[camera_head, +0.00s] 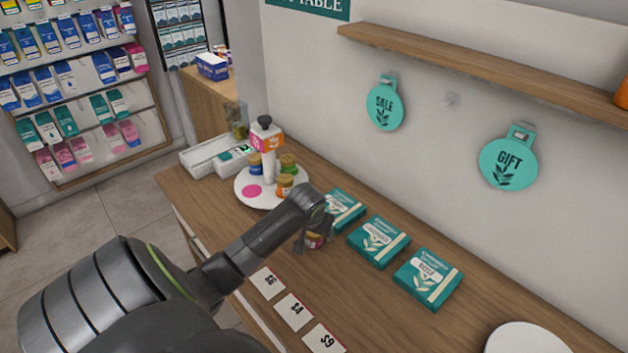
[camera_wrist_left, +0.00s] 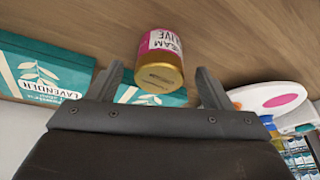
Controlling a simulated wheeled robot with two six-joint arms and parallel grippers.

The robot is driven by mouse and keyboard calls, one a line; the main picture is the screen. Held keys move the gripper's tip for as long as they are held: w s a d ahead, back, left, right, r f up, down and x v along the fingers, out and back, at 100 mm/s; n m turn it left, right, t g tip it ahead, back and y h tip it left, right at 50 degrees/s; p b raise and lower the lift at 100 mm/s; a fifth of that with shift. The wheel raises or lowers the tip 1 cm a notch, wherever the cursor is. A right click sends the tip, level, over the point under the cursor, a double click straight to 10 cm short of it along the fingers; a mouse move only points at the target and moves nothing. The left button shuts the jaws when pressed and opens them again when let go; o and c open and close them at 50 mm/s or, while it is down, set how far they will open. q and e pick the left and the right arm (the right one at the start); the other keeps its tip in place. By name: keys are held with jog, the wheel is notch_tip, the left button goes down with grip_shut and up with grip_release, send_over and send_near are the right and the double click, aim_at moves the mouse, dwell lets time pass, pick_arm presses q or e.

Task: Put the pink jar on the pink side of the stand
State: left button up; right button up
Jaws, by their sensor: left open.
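The pink jar (camera_head: 314,241), with a gold lid, stands on the wooden counter, partly hidden by my left gripper (camera_head: 316,232). In the left wrist view the jar (camera_wrist_left: 160,62) shows between the spread fingers of the left gripper (camera_wrist_left: 160,73), with a gap on each side. The gripper is open. The stand (camera_head: 241,184) is a round white base with a post and an orange-and-pink sign. A bare pink spot (camera_head: 252,191) shows on its near left part. Jars with blue, green and orange labels stand around the post. My right gripper is not in view.
Teal boxes (camera_head: 379,241) lie in a row right of the jar. Price cards (camera_head: 294,311) lie along the front edge. A white device (camera_head: 212,156) is behind the stand. A white round plate (camera_head: 525,340) is at the lower right. A wall shelf (camera_head: 480,68) hangs above.

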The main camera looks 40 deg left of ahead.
pick_arm(q)
jog(key=shift+x, duration=1.65)
jog(key=c, duration=1.2)
